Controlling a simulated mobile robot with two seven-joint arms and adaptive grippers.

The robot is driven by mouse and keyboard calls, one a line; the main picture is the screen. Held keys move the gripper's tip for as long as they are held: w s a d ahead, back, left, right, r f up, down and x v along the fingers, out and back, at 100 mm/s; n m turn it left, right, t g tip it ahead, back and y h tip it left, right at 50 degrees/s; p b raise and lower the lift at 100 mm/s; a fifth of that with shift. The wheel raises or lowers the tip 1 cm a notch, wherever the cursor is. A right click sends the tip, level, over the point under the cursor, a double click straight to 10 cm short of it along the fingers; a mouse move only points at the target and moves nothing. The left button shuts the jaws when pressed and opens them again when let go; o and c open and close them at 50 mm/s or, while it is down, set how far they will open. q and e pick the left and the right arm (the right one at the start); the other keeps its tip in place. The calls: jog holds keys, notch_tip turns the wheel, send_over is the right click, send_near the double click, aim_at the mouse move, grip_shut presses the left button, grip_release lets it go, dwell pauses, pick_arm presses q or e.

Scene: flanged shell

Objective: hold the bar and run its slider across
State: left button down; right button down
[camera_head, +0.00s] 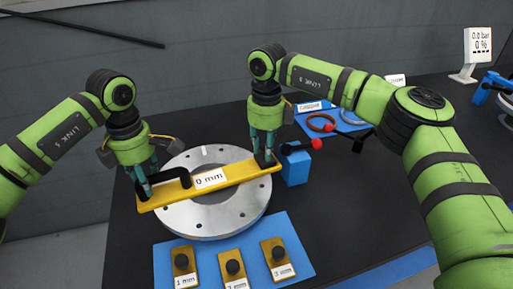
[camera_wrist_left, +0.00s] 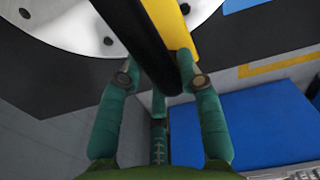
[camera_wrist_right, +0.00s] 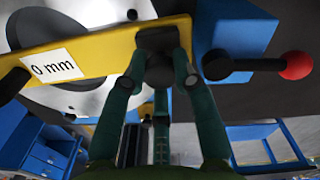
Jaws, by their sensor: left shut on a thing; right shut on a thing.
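A yellow bar (camera_head: 238,175) labelled "0 mm" lies across the grey flange (camera_head: 232,212), tilted up to the right in the head view. A black handle (camera_head: 172,181) is at its left end; it also shows in the left wrist view (camera_wrist_left: 143,38). My left gripper (camera_head: 147,192) is shut on this handle, a finger on each side. A small black slider (camera_wrist_right: 157,40) sits near the bar's right end. My right gripper (camera_head: 264,160) is shut on the slider from above; its fingers partly hide it in the head view.
A blue block (camera_head: 295,168) with a black rod and red ball (camera_head: 317,143) stands right of the bar's end. A blue mat (camera_head: 208,263) with labelled brass blocks lies in front. A sign (camera_head: 481,45) stands far right. The dark table's right middle is clear.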

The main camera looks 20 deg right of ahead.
pick_arm(q)
jog(key=shift+a, duration=0.1)
pick_arm(e)
jog(key=shift+d, duration=0.1)
jog(key=c, duration=1)
grip_release()
jog(key=shift+o, duration=0.2)
jog(key=shift+r, duration=0.1)
notch_tip(320, 180, up, 12)
pick_arm(q)
jog(key=c, duration=0.8)
grip_release()
jog(key=shift+o, duration=0.2)
